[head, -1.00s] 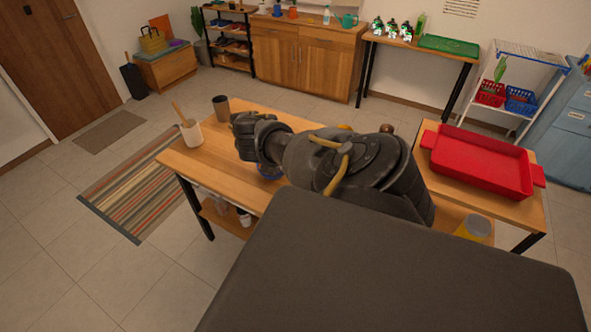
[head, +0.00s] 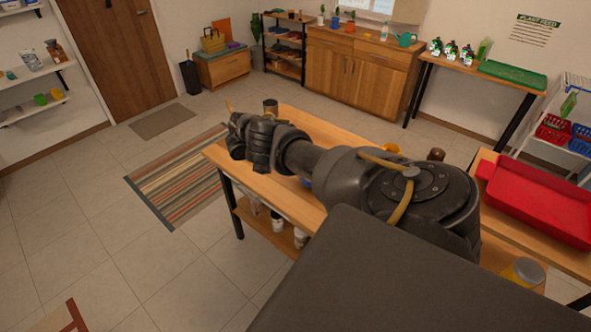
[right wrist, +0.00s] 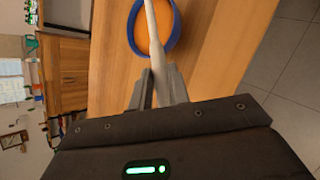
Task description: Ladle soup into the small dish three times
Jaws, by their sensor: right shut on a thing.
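In the right wrist view my right gripper (right wrist: 158,82) is shut on a long pale handle (right wrist: 156,45), seemingly the ladle's. The handle runs away across a blue-rimmed bowl (right wrist: 177,22) with orange inside, probably the soup, on the wooden table. The handle's far end is out of view. In the head view my right arm crosses the table and hides its fingertips and most of the bowl; a bit of blue (head: 305,182) shows below the arm. I cannot make out the small dish. My left gripper is not in view.
The wooden table (head: 285,204) has a dark cup (head: 270,107) at its far left end. A red tray (head: 540,203) lies on the table to the right. A yellow jar with a grey lid (head: 523,272) stands at lower right. The striped rug and floor at left are clear.

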